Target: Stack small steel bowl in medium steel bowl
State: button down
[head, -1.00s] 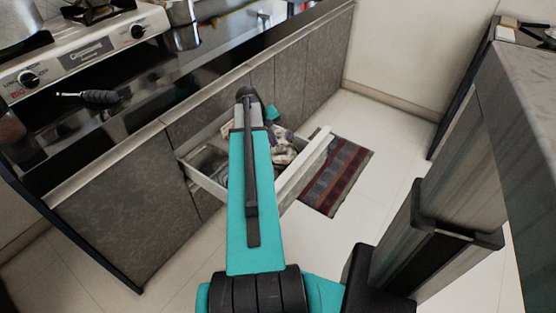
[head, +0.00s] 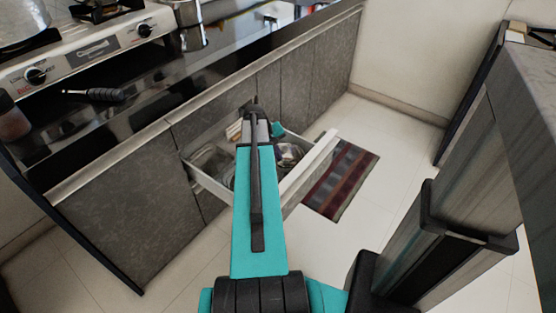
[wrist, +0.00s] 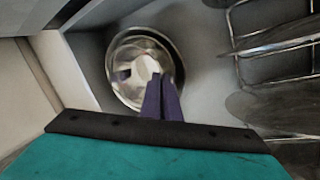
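A round steel bowl (wrist: 128,84) lies in the drawer in the wrist view, its shiny inside facing me. Rings show inside its rim; I cannot tell whether a second bowl is nested in it. My gripper (wrist: 161,78) reaches over the bowl's lower right part, its two dark fingers close together. I cannot tell whether they pinch a rim. In the head view my arm extends into the open drawer (head: 212,187) and hides much of its contents. Shiny metalware (head: 290,152) shows right of the arm; its sizes are unclear.
A wire rack (wrist: 270,45) stands right of the bowl, with dark flat pieces beside it. The drawer wall (wrist: 72,70) is close on the left. In the head view, the countertop (head: 165,95) runs above the drawer and a striped rug (head: 342,180) lies on the floor.

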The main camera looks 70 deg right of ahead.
jog(key=shift+f, duration=1.05)
jog(key=c, duration=2)
grip_release()
jog(key=shift+a, duration=0.1)
jog(key=shift+f, duration=0.1)
jog(key=shift+a, duration=0.1)
jog(key=p+v, duration=0.1)
jog(key=v, duration=0.5)
jog(key=p+v, duration=0.1)
jog(key=v, duration=0.5)
jog(key=shift+d, duration=0.25)
jog(key=shift+r+p, duration=0.2)
jog(key=shift+p, duration=0.15)
